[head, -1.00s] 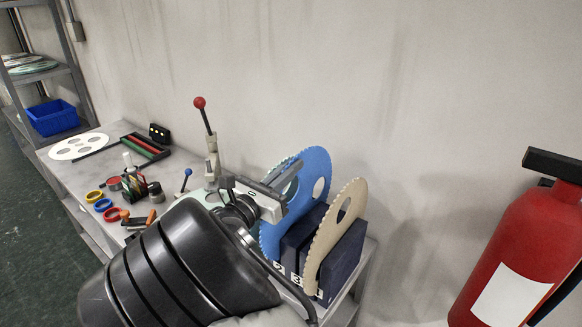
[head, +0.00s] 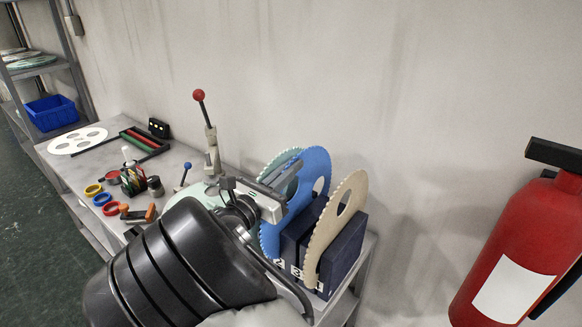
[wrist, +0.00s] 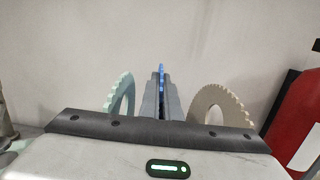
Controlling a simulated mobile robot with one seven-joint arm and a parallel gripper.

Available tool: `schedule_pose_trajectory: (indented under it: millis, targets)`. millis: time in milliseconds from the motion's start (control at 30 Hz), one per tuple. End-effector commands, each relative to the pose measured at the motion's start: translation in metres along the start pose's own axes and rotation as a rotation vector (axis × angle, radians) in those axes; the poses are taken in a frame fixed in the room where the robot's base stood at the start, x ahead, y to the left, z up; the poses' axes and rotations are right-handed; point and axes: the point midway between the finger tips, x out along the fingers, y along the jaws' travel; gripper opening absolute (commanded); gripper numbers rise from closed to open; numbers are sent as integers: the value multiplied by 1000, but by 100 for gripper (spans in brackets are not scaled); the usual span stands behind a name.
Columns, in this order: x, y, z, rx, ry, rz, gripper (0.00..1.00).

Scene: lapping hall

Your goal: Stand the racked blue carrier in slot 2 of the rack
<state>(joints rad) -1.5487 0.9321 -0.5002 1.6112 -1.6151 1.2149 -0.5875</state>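The blue carrier (head: 318,160) is a toothed disc with holes, standing on edge at the dark navy rack (head: 345,252). My gripper (head: 287,183) is shut on its upper part; in the wrist view the blue carrier (wrist: 162,78) shows as a thin upright edge between both fingers. A beige carrier (head: 322,228) stands in the rack to its right. A mint carrier (head: 277,163) stands to its left, mostly hidden behind it. The rack front bears white number labels. The blue carrier's lower edge is partly hidden, so I cannot tell how deep it sits.
A lever with a red knob (head: 199,95) and a blue-knobbed lever (head: 187,167) rise left of the rack. Coloured rings (head: 93,189) and small tools lie farther left. A red fire extinguisher (head: 515,245) is on the right. The wall stands close behind.

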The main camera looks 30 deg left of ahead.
Motion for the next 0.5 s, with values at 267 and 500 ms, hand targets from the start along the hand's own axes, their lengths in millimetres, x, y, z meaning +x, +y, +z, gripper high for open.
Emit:
schedule_pose_trajectory:
  millis: [267, 500]
  targets:
    - [0, 0, -6, 1, -3, -1, 0]
    - [-1, 0, -12, 1, -3, -1, 0]
